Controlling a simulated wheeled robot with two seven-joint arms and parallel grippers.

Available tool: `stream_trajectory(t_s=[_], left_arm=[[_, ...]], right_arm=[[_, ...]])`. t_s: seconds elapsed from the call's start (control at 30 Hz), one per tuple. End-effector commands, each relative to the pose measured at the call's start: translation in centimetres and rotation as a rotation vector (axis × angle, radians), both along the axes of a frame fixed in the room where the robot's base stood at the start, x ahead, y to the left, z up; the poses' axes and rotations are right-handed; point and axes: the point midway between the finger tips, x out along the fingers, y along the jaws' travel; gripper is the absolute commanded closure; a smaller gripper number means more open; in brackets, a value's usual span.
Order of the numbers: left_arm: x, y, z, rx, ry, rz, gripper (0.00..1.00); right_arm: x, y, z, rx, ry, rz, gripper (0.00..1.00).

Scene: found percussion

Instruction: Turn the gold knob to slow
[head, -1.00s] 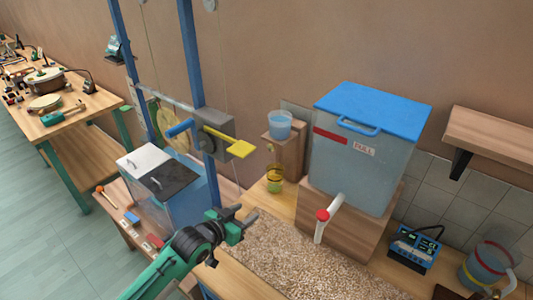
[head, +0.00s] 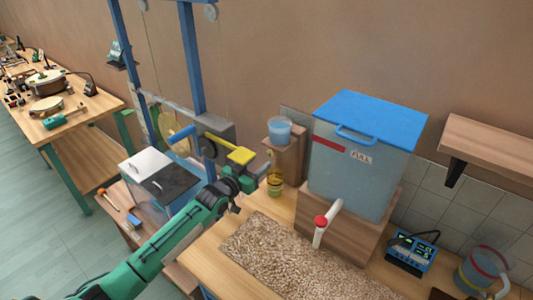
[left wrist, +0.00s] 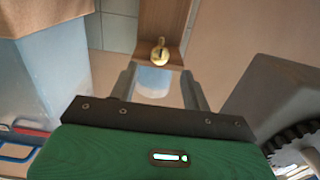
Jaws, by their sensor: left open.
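The gold knob (head: 269,154) is small on the front of the wooden stand (head: 292,160), above a small glass (head: 275,184). In the left wrist view the gold knob (left wrist: 160,52) shows clearly on the wood, a dark mark across its face. My left gripper (head: 258,176) is in front of the stand, a little below the knob. In the left wrist view its fingers (left wrist: 158,88) are apart with nothing held, and the knob is beyond them, not touched. The slow mark cannot be read. My right gripper is not in view.
A blue cup (head: 279,130) tops the stand. Right of it is a large blue-lidded tank (head: 362,160) with a red-tipped spout (head: 321,221). A gravel bed (head: 290,260) lies in front.

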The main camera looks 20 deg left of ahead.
Motion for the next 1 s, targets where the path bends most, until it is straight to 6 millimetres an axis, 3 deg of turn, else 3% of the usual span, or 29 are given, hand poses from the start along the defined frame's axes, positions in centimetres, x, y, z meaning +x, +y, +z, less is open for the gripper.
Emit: stream_trajectory(t_s=[0.1, 0.3, 0.77, 1.0], left_arm=[[2.0, -0.7, 0.3, 0.0, 0.0, 0.001, 0.52], [4.1, -1.5, 0.1, 0.001, 0.001, 0.0, 0.52], [4.9, -1.8, -0.1, 0.001, 0.001, 0.0, 0.52], [4.9, -1.8, 0.0, 0.001, 0.001, 0.0, 0.96]], right_arm=[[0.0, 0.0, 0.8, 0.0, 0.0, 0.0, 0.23], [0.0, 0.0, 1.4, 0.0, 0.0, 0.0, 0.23], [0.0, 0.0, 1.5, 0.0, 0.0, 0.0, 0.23], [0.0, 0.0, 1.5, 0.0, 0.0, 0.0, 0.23]])
